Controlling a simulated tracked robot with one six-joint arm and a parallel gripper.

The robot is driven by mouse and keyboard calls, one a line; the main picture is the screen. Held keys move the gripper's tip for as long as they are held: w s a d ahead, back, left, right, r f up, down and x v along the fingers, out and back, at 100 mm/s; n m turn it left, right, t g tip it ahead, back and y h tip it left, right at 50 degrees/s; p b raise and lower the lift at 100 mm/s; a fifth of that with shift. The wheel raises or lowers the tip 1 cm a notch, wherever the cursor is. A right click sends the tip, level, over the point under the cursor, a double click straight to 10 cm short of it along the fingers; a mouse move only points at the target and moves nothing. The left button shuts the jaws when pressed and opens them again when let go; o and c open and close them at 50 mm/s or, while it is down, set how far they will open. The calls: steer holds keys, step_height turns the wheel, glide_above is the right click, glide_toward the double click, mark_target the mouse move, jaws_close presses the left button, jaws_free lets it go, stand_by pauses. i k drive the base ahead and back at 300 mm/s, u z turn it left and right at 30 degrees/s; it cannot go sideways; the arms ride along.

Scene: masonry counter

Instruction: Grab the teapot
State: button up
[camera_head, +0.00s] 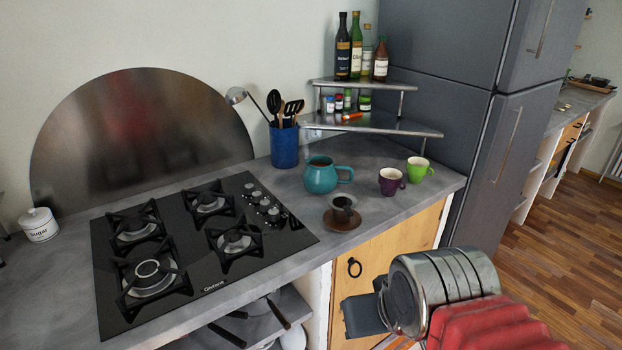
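A round teal pot (320,177), which looks like the teapot, stands upright on the grey counter (300,222), right of the stove. Its loop handle points right, and no lid is clearly visible. My gripper (364,313) is at the lower middle right, at the end of my metal and red arm, in front of the wooden cabinet door. It appears nearer the camera than the teapot and well apart from it. Only a dark grey block of the gripper shows, and the finger gap is hidden, so I cannot tell whether it is open.
A dark brewer (343,207) on a brown saucer stands in front of the teapot. A purple mug (390,183) and green mug (419,170) stand to its right. A blue utensil holder (284,150) and corner shelf (400,125) are behind. The gas stove (190,250) is left.

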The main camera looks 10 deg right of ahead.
mark_target(320, 176)
steer(key=u, duration=4.25)
steer(key=k, duration=1.15)
